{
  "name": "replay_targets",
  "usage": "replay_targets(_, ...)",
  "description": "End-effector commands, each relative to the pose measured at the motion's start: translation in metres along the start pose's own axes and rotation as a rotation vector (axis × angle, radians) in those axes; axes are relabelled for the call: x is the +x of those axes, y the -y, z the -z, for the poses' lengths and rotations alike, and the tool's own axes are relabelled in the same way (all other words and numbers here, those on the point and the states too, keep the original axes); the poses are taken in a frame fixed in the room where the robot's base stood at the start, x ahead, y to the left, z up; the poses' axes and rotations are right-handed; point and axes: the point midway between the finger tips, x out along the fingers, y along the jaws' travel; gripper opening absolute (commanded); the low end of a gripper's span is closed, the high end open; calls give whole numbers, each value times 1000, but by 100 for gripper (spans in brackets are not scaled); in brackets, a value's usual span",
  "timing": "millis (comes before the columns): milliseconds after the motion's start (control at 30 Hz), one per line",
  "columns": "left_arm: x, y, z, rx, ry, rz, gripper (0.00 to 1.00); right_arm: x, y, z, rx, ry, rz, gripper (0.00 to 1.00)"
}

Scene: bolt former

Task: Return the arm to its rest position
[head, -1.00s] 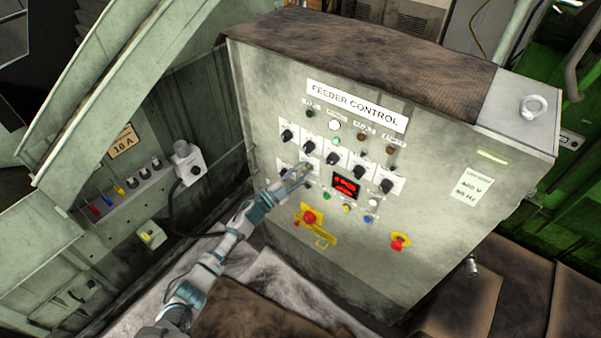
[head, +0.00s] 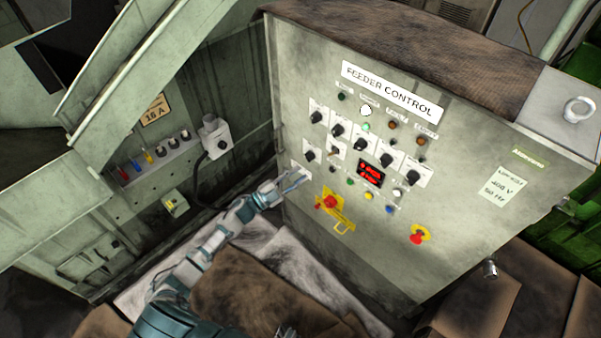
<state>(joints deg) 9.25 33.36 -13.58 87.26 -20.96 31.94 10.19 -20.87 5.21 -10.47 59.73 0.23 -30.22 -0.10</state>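My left arm (head: 205,252) reaches up from the bottom left. My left gripper (head: 294,182) is at the lower left edge of the feeder control panel (head: 300,65), left of the lower row of switches and lamps. It looks empty, but it is too small to tell if its fingers are apart, or whether it touches the panel. My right gripper does not show clearly; only a small pale part sits at the bottom edge.
The panel carries black knobs (head: 338,130), a red display (head: 371,173), a red button on a yellow bracket (head: 331,203) and another red knob (head: 417,236). A grey switch box (head: 215,137) with a cable is on the left wall. Brown covers (head: 262,290) lie below.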

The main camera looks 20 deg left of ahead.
Motion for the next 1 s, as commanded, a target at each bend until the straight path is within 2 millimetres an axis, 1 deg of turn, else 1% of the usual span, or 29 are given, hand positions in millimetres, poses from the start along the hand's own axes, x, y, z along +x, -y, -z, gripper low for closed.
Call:
replay_targets(367, -1, 0, -2, -2, 2, 1, 29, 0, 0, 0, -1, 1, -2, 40)
replay_targets(467, -6, -9, -13, -27, 45, 8, 29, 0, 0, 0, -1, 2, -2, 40)
replay_targets(533, -17, -26, -34, -70, 126, 21, 29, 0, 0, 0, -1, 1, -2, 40)
replay_targets(567, -24, -36, -46, -95, 173, 27, 29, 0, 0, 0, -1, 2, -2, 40)
replay_targets(600, -36, -52, -64, -132, 245, 35, 29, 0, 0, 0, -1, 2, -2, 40)
replay_targets(667, -59, -82, -92, -195, 371, 43, 29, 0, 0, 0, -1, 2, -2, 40)
replay_targets(700, -78, -105, -110, -238, 460, 45, 29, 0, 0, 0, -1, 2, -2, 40)
replay_targets(767, -107, -140, -132, -299, 591, 42, 29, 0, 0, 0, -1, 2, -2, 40)
replay_targets(800, -128, -164, -144, -339, 675, 37, 29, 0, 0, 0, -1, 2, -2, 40)
replay_targets(867, -161, -201, -158, -396, 798, 23, 29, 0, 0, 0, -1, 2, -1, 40)
replay_targets(900, -184, -226, -164, -433, 878, 11, 29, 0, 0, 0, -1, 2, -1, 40)
replay_targets(967, -218, -263, -170, -487, 995, -11, 29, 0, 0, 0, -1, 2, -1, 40)
replay_targets(1000, -242, -288, -170, -523, 1071, -29, 29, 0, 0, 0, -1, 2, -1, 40)
